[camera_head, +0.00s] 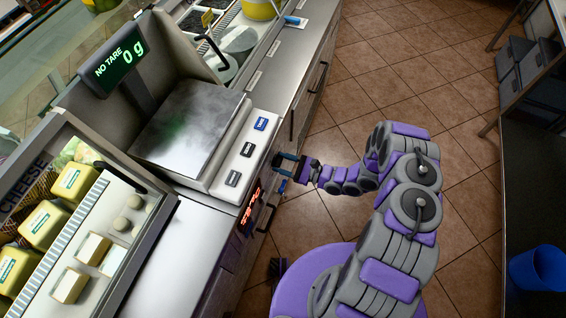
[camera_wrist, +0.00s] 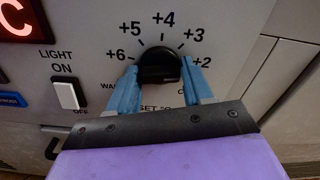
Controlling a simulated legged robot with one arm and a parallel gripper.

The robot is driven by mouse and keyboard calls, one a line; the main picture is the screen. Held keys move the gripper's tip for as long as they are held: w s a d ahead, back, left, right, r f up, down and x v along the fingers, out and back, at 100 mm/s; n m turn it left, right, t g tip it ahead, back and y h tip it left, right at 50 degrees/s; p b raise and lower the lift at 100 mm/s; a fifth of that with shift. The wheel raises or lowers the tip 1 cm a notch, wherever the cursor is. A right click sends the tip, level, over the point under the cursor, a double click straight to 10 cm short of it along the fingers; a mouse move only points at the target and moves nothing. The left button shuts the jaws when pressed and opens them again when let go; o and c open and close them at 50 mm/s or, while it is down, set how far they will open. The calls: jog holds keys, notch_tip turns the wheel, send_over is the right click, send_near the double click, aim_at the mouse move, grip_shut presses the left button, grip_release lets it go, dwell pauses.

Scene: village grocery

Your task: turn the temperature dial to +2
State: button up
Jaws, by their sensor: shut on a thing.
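The temperature dial (camera_wrist: 160,63) is a black knob on a pale panel in the wrist view. The printed marks +6, +5, +4, +3 and +2 run around its top from left to right. My gripper (camera_wrist: 159,72) has its two blue fingers on either side of the knob and is shut on it. I cannot tell which mark the dial points to. In the head view my gripper (camera_head: 284,160) is at the counter's front face, and the dial is hidden there.
Left of the dial are a white light switch (camera_wrist: 65,94) and a lit red display (camera_wrist: 18,20), cut off at "C". The head view shows a scale (camera_head: 187,125) reading 0 g, a cheese case (camera_head: 75,235) and a blue bin (camera_head: 538,268).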

jog(key=shift+m, duration=0.6)
jog(key=o, duration=0.9)
jog(key=shift+o, duration=0.2)
jog(key=p+v, duration=0.2)
jog(key=v, duration=1.5)
jog(key=shift+d, duration=0.25)
